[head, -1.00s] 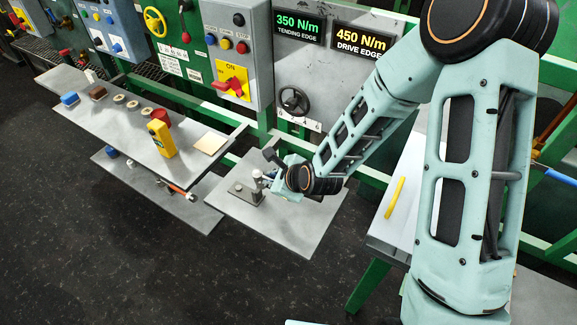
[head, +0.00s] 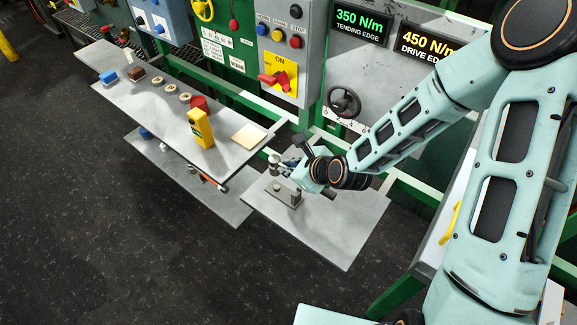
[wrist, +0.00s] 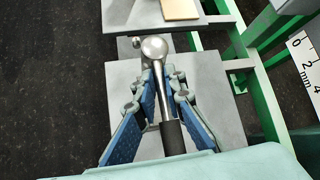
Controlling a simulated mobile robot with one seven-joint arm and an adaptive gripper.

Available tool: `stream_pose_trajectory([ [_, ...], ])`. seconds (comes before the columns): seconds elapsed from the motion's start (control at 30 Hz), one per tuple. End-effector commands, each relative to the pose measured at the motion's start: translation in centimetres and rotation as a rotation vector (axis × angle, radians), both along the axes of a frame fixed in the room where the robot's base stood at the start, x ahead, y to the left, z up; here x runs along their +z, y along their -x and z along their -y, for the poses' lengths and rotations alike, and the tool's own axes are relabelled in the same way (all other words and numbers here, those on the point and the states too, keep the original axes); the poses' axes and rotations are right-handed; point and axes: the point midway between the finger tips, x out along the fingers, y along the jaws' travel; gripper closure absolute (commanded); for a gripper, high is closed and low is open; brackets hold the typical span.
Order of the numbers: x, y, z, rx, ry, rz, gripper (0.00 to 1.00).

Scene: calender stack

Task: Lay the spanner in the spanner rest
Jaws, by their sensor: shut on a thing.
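The spanner (wrist: 166,95), a metal shaft with a round head and a dark grip, is between the blue-padded fingers of my gripper (wrist: 157,74). In the head view my gripper (head: 296,170) holds the spanner's round head (head: 273,160) out to the left, above the grey plate. A small grey block with short posts, which looks like the spanner rest (head: 285,193), stands on the plate just below and in front. In the wrist view a grey block, partly hidden, shows beside the spanner's head. The gap between spanner and rest is hard to judge.
The grey plate (head: 345,235) has free room to the right and front. A shelf to the left bears a yellow device (head: 201,128), a tan square (head: 249,136) and several small things. A handwheel (head: 344,101) and green rails stand behind.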

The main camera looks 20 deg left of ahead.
Motion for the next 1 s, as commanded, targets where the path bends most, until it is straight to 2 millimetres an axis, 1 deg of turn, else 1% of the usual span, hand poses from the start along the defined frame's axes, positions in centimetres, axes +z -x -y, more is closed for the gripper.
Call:
stream_pose_trajectory([
  [0.3, 0.1, 0.0, 0.1, -0.006, 0.0, -0.001, 1.0],
  [0.8, -4.7, 0.0, 0.1, -0.005, 0.001, 0.0, 1.0],
  [1.0, -5.7, 0.0, 0.0, -0.005, 0.001, 0.0, 1.0],
])
